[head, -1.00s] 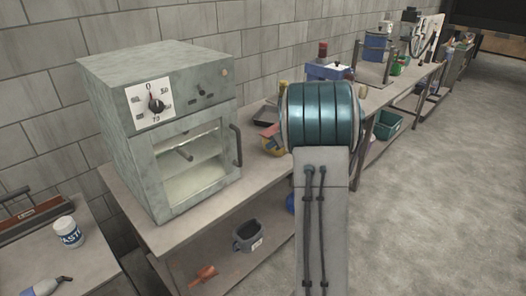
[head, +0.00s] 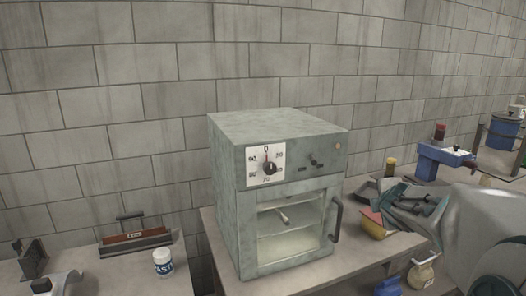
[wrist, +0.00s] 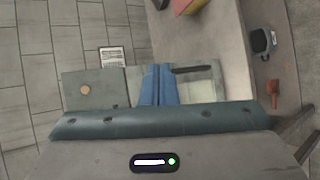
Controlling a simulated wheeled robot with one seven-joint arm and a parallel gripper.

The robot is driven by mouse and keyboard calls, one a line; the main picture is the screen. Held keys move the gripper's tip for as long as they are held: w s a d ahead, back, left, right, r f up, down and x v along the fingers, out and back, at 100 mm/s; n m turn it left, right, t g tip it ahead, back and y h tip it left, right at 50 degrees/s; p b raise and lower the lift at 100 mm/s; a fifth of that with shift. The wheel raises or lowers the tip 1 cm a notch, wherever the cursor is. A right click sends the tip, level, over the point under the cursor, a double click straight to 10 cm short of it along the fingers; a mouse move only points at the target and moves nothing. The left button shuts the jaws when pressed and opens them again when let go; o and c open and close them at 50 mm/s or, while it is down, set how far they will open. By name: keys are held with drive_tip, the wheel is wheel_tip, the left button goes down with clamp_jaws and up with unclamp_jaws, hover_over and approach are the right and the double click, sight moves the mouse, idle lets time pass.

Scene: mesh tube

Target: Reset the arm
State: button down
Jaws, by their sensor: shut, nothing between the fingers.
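My gripper (wrist: 158,70) shows in the wrist view as two blue fingers pressed together with nothing between them. It points toward the grey-green oven (wrist: 90,89), which lies beyond the fingertips; I cannot tell the exact gap. In the head view my arm (head: 475,230) reaches in from the right edge, folded low over the bench beside the oven (head: 228,170).
The oven stands on a workbench (head: 355,235) against a block wall (head: 120,120). A red and yellow object (head: 373,224) and a blue device (head: 440,160) are near my arm. A white can (head: 162,263) and a brown tray (head: 135,240) sit on the left bench.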

drive_tip(key=s+a+f+m+g+y, duration=0.1)
drive_tip(key=s+a+f+m+g, duration=0.1)
drive_tip(key=s+a+m, duration=0.3)
drive_tip(key=s+a+f+m+g+y, duration=0.1)
drive_tip(key=s+a+f+m+g, duration=0.2)
drive_tip(key=s, duration=1)
drive_tip(key=s+a+f+m+g+y, duration=0.1)
drive_tip(key=s+a+f+m+g, duration=0.2)
drive_tip(key=s+a+f+m, duration=0.3)
drive_tip(key=s+a+m, duration=0.1)
drive_tip(key=s+m, duration=0.2)
drive_tip(key=shift+a+y, duration=0.35)
drive_tip(key=shift+y, duration=0.05)
